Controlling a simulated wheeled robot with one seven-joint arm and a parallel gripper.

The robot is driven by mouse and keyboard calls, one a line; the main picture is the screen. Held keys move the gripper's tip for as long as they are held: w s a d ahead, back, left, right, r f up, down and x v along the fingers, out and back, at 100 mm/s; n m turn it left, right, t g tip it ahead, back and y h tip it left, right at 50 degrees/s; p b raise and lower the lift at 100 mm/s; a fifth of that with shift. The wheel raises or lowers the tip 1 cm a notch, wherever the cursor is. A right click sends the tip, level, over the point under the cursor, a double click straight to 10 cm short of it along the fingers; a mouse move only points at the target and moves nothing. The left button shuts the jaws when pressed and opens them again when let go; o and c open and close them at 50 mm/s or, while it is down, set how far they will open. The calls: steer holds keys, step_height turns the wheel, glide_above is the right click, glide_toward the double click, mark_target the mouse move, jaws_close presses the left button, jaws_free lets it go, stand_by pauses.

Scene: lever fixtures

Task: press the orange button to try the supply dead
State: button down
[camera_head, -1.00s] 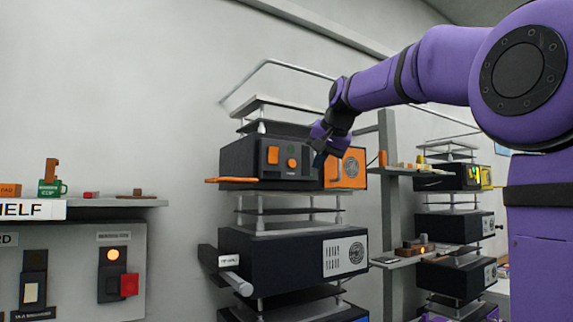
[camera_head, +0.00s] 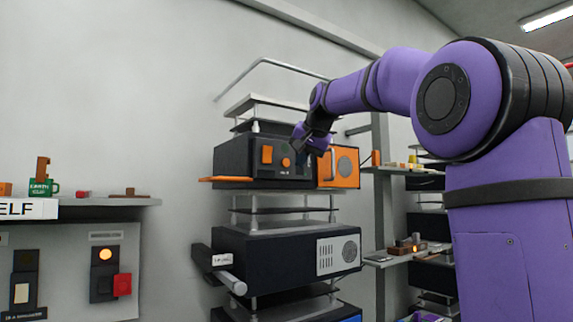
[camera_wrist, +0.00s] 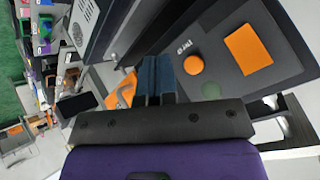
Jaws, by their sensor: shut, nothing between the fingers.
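The round orange button (camera_head: 286,162) is on the front of the dark top unit (camera_head: 232,157), below and right of a square orange key (camera_head: 267,154). In the wrist view the round button (camera_wrist: 193,65) lies just right of my fingertips, with the orange square (camera_wrist: 248,49) further right. My gripper (camera_wrist: 156,62) is shut and empty, its blue fingers side by side. In the head view my gripper (camera_head: 303,160) is in front of the unit, just right of the button. I cannot tell the gap between fingertips and panel.
An orange vented panel (camera_head: 347,168) with a handle is at the unit's right. An orange bar (camera_head: 226,180) juts out at its lower left. Another dark unit (camera_head: 285,250) stands below.

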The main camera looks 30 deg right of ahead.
steer(key=shift+w+a, duration=0.1)
steer(key=shift+w, duration=2)
stand_by(0.5)
steer(key=shift+w, duration=0.4)
steer(key=shift+w, duration=0.4)
stand_by(0.7)
steer(key=shift+s, duration=0.85)
steer(key=s, duration=0.5)
stand_by(0.5)
